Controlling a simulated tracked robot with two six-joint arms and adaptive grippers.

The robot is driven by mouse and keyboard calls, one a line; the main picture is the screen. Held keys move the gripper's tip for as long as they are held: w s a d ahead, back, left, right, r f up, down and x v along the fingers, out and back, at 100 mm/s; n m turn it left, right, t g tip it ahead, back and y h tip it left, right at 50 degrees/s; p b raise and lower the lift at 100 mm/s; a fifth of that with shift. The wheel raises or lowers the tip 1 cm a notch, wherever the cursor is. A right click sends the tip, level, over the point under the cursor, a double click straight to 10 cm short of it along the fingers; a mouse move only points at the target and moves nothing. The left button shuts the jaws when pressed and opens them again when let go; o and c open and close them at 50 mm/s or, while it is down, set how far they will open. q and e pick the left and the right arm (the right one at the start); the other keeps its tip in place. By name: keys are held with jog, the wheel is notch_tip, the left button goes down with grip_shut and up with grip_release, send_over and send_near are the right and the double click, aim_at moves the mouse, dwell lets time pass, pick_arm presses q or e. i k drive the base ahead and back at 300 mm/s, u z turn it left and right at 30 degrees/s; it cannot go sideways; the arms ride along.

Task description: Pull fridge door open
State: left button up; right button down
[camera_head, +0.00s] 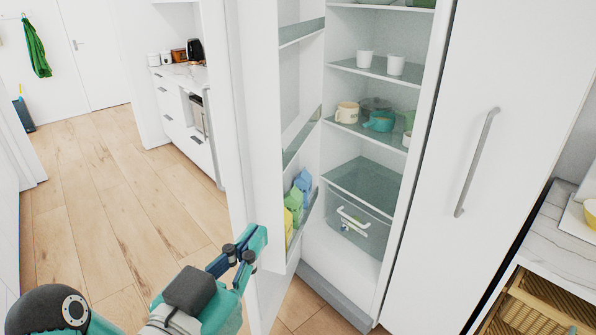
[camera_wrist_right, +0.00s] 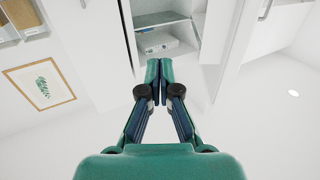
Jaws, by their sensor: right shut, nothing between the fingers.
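The fridge door (camera_head: 262,130) stands wide open at the centre of the head view, swung to the left, with its inner shelves showing. A grey bar handle (camera_head: 213,140) shows along its left side. The open fridge compartment (camera_head: 375,150) holds cups, a teal teapot and a clear drawer. My right gripper (camera_head: 258,240) is shut and empty, low by the door and in front of its lower part; I cannot tell whether it touches. In the wrist view its fingertips (camera_wrist_right: 160,68) are together, with a shelved opening beyond them. My left gripper is not in view.
A second closed white door with a long handle (camera_head: 477,162) is to the right. A counter (camera_head: 550,245) with a wicker basket (camera_head: 530,305) below stands at the far right. Wooden floor (camera_head: 110,195) lies clear to the left. Cartons (camera_head: 294,200) sit in the door's lower shelf.

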aim_at(266, 58)
jog(key=i, duration=0.9)
jog(key=u, duration=0.05)
